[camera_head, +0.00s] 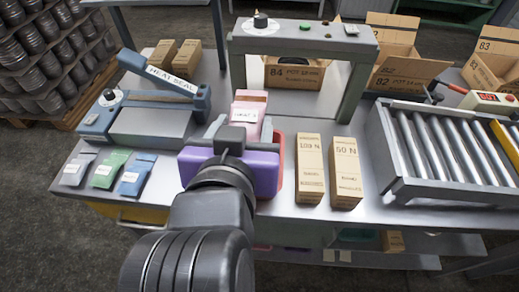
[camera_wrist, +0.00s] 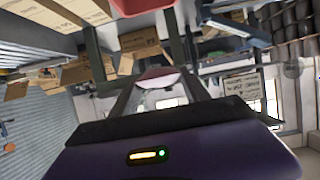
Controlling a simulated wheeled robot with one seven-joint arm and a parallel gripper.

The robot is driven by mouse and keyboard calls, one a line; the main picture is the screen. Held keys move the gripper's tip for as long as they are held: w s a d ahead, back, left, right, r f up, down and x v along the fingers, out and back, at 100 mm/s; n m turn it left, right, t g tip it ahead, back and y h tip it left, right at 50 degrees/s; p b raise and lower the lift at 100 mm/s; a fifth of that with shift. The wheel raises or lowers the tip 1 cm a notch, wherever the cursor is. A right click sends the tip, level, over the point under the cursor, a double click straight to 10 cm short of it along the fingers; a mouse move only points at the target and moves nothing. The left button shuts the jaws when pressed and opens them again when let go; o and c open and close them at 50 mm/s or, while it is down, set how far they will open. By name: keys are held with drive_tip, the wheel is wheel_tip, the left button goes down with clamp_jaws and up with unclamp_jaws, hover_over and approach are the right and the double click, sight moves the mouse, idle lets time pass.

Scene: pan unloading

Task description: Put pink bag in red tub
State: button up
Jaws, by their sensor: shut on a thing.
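The pink bag (camera_head: 249,112) stands upright between the fingers of my gripper (camera_head: 240,130), which is shut on it above the grey bench. Its label and upper part show; its lower part is hidden by my gripper. In the wrist view, a pale pink shape between the fingers appears to be the bag (camera_wrist: 158,82). The red tub (camera_head: 280,165) is mostly hidden behind my purple gripper body, with only a red edge showing at its right. A red shape at the top of the wrist view may be the tub, but I cannot tell.
Grey, green and blue bags (camera_head: 105,170) lie at the bench's left. A heat sealer (camera_head: 150,110) stands behind them. Two upright cartons (camera_head: 327,170) stand right of my gripper, then a roller conveyor (camera_head: 450,150). A grey arch (camera_head: 300,45) stands behind, with open boxes beyond.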

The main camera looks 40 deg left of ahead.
wheel_tip(320, 180, down, 15)
idle(0.4)
drive_tip(key=shift+f+b, duration=0.45)
drive_tip(key=shift+f, duration=0.2)
drive_tip(key=o, duration=1.5)
drive_tip(key=shift+c, duration=0.2)
